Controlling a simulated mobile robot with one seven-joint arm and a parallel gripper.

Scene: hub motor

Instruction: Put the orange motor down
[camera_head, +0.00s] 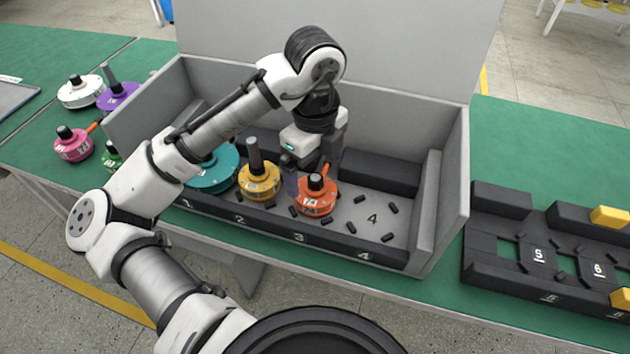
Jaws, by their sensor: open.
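The orange motor (314,206) with a black top cap sits upright in the grey box, at the position marked 3. An orange bar rises beside its cap. My gripper (311,176) points down from above, just behind the motor's cap. Its jaws are open, with one finger on the left of the cap and the other at the right and behind. I cannot tell whether a finger touches the motor.
A yellow motor (259,181) at position 2 stands close on the left, with a teal motor (213,171) at position 1. Position 4 (375,215) holds only small black pegs. The grey box (455,190) has high walls. A black rack (510,275) lies at right.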

